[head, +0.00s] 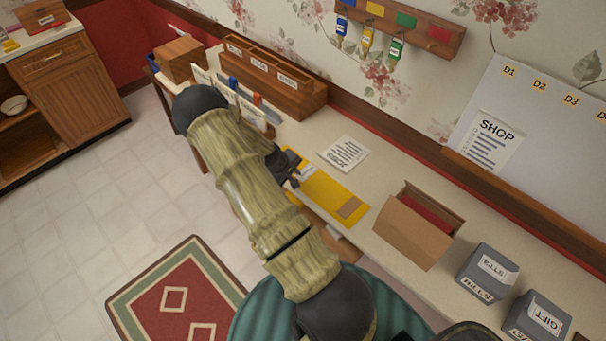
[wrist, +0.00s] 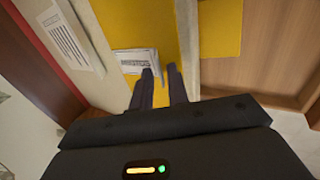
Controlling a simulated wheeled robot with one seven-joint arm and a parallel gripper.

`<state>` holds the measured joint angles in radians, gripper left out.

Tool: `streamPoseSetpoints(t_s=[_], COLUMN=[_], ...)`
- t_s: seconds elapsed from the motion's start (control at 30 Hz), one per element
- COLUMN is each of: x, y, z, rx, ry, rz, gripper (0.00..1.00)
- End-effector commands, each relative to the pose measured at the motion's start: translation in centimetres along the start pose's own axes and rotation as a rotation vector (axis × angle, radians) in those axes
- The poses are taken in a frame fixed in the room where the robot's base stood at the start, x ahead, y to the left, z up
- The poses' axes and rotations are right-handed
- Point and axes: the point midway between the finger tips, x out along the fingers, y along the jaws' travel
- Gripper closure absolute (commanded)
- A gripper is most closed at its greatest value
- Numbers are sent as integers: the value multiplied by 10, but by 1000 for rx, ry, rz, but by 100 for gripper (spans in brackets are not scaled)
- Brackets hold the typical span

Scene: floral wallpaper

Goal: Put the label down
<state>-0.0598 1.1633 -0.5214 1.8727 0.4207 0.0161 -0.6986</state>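The label, a small white piece with dark print, lies over the upper left part of a yellow envelope (head: 330,198) in the head view. In the wrist view the label (wrist: 133,61) shows just beyond and left of my fingertips, over the yellow surface (wrist: 220,30). My gripper (wrist: 160,72) points down at the envelope, its two dark fingers a small gap apart. My arm partly hides the gripper in the head view.
A printed white sheet (head: 344,153) lies behind the envelope. An open cardboard box (head: 414,243) stands to its right, then grey bins marked BILLS (head: 487,273) and GIFT (head: 538,318). A wooden organiser (head: 272,88) stands at the back left. The desk's front edge is close to the envelope.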

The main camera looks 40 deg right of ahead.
Motion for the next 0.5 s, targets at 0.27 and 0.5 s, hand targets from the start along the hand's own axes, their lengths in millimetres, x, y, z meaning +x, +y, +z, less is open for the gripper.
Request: streamPoseSetpoints(t_s=[0.27,0.5], x=[0,0], y=[0,1], z=[0,1], rx=[0,2], ry=[0,-1], rz=[0,0], gripper=[100,100])
